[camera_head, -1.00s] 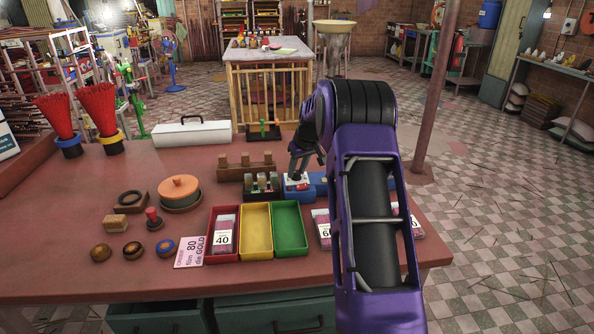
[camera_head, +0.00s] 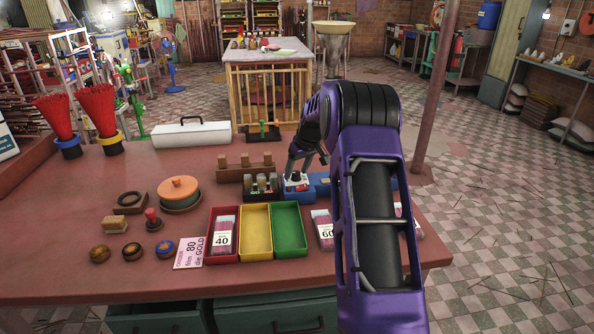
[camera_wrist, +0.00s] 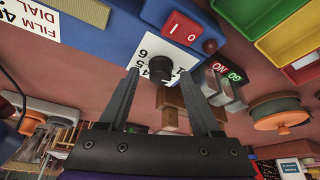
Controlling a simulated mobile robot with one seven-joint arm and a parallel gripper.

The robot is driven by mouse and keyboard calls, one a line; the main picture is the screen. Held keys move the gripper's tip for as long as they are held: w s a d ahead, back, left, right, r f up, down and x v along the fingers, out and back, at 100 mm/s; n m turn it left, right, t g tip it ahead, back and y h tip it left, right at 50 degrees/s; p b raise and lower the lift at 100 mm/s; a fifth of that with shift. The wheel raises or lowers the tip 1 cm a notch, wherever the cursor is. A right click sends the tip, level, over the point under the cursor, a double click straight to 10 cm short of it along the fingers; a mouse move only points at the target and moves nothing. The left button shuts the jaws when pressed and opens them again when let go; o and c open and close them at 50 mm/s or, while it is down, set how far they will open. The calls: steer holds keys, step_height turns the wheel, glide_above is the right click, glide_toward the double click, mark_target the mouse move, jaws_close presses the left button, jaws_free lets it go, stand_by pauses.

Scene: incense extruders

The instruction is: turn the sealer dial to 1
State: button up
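The sealer is a blue box (camera_head: 299,196) on the red table, with a white numbered plate and a black dial (camera_head: 296,176). In the wrist view the black dial (camera_wrist: 160,69) sits on the white plate (camera_wrist: 151,47); the digits 6, 5, 4 and 1 can be made out and others are partly hidden. I cannot tell which number the dial points at. My gripper (camera_wrist: 162,70) is open, with its two fingers on either side of the dial and a visible gap to it. In the head view my gripper (camera_head: 305,161) is just above the dial.
A red rocker switch (camera_wrist: 181,29) is beside the plate. A small rack with GO and NO labels (camera_wrist: 226,80) stands close by. Red, yellow (camera_head: 256,231) and green trays are in front. A pink card (camera_head: 190,253) reads film 80, die GOLD.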

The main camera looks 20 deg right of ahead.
steer(key=p+v, duration=0.1)
steer(key=v, duration=1.6)
steer(key=shift+r, duration=0.25)
